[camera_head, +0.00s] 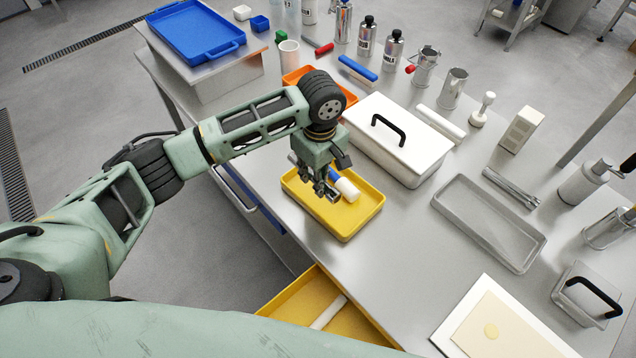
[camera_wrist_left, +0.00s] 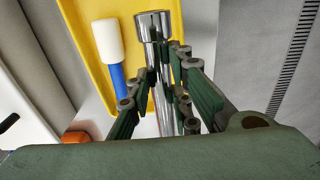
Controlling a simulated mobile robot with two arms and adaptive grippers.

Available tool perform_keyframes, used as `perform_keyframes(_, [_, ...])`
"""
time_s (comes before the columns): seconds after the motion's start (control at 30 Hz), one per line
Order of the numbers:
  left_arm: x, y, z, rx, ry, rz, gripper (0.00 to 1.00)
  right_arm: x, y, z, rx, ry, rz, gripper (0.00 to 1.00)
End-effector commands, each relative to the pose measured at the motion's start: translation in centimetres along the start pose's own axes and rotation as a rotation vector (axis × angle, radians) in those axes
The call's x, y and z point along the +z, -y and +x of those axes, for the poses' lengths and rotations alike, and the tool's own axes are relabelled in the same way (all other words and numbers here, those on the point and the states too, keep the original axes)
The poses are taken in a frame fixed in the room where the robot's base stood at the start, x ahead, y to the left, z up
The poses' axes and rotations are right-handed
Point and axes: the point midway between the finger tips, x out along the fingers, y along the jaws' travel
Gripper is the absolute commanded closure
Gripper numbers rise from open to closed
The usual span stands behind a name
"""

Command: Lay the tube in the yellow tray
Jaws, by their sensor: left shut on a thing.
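The yellow tray (camera_head: 352,230) lies on the steel table in the head view, and its floor also shows in the left wrist view (camera_wrist_left: 103,72). My left gripper (camera_head: 325,192) is over the tray, pointing down. In the left wrist view its fingers (camera_wrist_left: 160,100) are shut on a shiny metal tube (camera_wrist_left: 154,26) with a wider end. That end shows over the tray; I cannot tell if it touches the tray floor. A white-headed tool (camera_head: 347,189) with a blue handle lies in the tray beside the tube. My right gripper is not in view.
A white lidded box (camera_head: 400,140) stands close behind the tray, with an orange tray (camera_head: 296,76) farther back. A grey tray (camera_head: 487,222) lies to the right. Another yellow container (camera_head: 330,310) sits below the table's front edge. Bare tabletop lies right of the yellow tray.

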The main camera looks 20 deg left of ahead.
Motion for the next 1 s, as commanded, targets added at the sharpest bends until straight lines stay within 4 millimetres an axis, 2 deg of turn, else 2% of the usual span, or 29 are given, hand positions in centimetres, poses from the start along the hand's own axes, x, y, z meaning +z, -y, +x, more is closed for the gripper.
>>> perform_keyframes(0.13, [-0.3,-0.3,0.7,0.0,0.0,0.001,1.0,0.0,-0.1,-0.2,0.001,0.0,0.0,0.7])
perform_keyframes(0.4, [-0.2,-0.3,4.0,0.0,-0.001,0.002,1.0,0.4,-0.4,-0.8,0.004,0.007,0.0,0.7])
perform_keyframes(0.87, [-0.1,-0.3,4.7,0.001,0.0,0.002,1.0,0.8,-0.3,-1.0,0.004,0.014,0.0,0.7])
perform_keyframes(0.9, [-0.1,-0.3,4.8,0.001,0.0,0.002,0.8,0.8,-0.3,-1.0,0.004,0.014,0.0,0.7])
perform_keyframes(1.0, [-0.2,-0.3,4.8,0.001,-0.001,0.002,0.72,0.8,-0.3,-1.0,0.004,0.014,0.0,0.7])
